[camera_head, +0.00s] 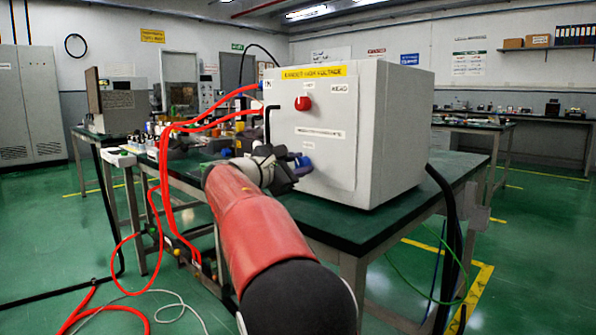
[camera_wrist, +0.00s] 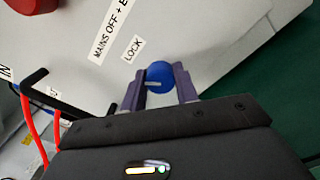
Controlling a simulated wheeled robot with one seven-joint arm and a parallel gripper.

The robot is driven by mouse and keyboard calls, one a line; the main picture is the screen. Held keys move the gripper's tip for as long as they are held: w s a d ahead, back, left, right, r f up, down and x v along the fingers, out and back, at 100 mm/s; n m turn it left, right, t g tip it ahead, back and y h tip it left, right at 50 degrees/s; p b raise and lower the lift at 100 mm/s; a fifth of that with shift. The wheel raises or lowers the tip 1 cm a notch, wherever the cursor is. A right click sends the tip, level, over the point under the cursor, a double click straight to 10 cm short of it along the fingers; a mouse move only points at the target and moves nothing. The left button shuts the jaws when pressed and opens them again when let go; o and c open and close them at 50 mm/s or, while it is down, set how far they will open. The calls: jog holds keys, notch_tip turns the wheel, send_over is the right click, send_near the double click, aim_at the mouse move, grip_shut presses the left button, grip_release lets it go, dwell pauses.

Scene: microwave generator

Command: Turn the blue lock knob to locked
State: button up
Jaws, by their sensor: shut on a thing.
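The blue lock knob (camera_wrist: 160,75) sits on the pale front panel, just below the LOCK label (camera_wrist: 133,48) in the wrist view. A light line shows across its face. My gripper (camera_wrist: 159,88) has its two purple fingers on either side of the knob and is shut on it. In the head view the knob (camera_head: 302,163) is partly hidden behind my gripper (camera_head: 292,167) at the lower front of the white generator cabinet (camera_head: 395,130).
A red knob (camera_head: 303,103) is higher on the panel. A black bent handle (camera_head: 270,122) sticks out at the panel's left edge, near red cables (camera_head: 215,98). The cabinet stands on a dark green table (camera_head: 440,180), with bare tabletop to its right.

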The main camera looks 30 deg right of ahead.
jog(key=m+b, duration=0.2)
jog(key=m, duration=0.1)
jog(key=shift+f+m, duration=0.2)
jog(key=shift+m, duration=0.1)
jog(key=shift+m+b, duration=0.95)
jog(key=shift+m, duration=0.75)
jog(key=shift+r, duration=0.1)
jog(key=o, duration=1)
jog(key=v, duration=0.7)
jog(key=shift+s+a, duration=0.15)
jog(key=shift+a, duration=0.2)
